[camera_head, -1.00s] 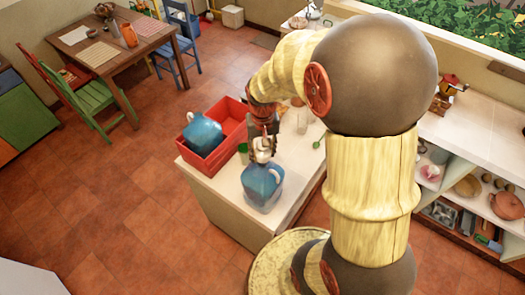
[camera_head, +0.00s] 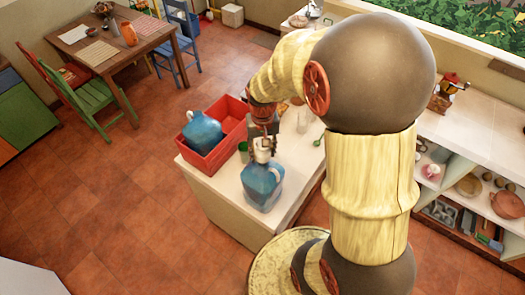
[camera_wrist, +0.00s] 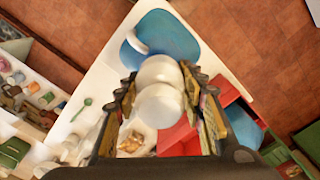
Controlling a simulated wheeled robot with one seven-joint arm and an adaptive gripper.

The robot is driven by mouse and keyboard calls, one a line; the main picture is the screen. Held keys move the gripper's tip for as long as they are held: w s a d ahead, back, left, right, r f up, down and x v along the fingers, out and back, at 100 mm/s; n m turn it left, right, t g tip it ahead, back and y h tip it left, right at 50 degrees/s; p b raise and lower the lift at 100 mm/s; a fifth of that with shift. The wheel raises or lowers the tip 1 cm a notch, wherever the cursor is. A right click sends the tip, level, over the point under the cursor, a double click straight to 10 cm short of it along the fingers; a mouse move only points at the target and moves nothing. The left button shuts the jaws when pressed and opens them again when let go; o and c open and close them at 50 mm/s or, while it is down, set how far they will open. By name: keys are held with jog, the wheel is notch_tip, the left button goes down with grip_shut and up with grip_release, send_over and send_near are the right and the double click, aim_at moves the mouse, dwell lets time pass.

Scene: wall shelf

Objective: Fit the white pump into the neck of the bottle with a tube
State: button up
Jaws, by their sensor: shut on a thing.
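The white pump (camera_wrist: 159,104) is held between the fingers of my gripper (camera_wrist: 158,86), and it also shows in the head view (camera_head: 262,155). My gripper (camera_head: 263,142) is shut on it above the blue bottle (camera_head: 262,187) on the counter. In the wrist view the bottle (camera_wrist: 180,45) lies just beyond the pump, with a pale handle at its left. The pump and my fingers hide the bottle's neck and the tube. I cannot tell whether the pump is in the neck or just above it.
A red crate (camera_head: 218,160) with another blue bottle (camera_head: 203,132) in it stands left of my gripper. A green spoon (camera_head: 319,141) lies at the right on the white counter (camera_head: 225,185). Shelves with crockery stand at the far right.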

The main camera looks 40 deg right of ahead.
jog(key=shift+f+b, duration=0.75)
jog(key=shift+f, duration=0.45)
dwell(1.0)
jog(key=o, duration=1.3)
notch_tip(320, 180, up, 12)
jog(key=shift+r, duration=0.1)
